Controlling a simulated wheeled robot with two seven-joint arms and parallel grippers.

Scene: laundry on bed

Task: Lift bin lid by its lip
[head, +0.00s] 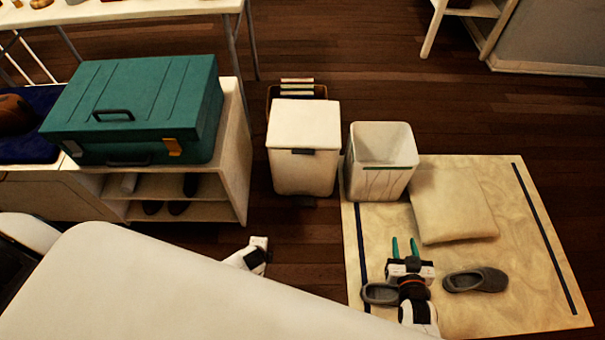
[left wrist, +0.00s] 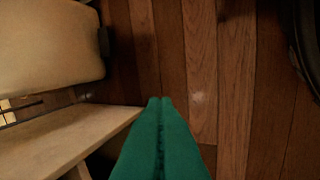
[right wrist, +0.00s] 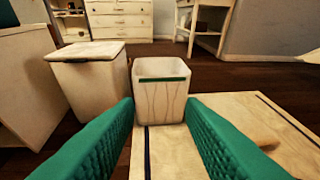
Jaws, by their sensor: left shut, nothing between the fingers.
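The white bin (head: 302,172) stands upright on the wood floor with its flat lid (head: 304,123) closed. A dark lip (head: 302,151) sits at the lid's front edge. The bin also shows at left in the right wrist view (right wrist: 95,90). My left gripper (left wrist: 158,101) is shut and empty; its green fingers lie together over floor. A cream body with a dark part, seemingly the bin (left wrist: 50,42), fills the upper left there. In the head view the left fingers are hidden. My right gripper (head: 404,246) is open and empty, right of the bin and apart from it.
An open white basket (head: 382,180) stands right of the bin. A cushion (head: 452,205) and grey slippers (head: 475,280) lie on a mat (head: 535,265). A shelf (head: 232,170) with a green case (head: 140,105) stands left. A large pale surface (head: 150,290) fills the front.

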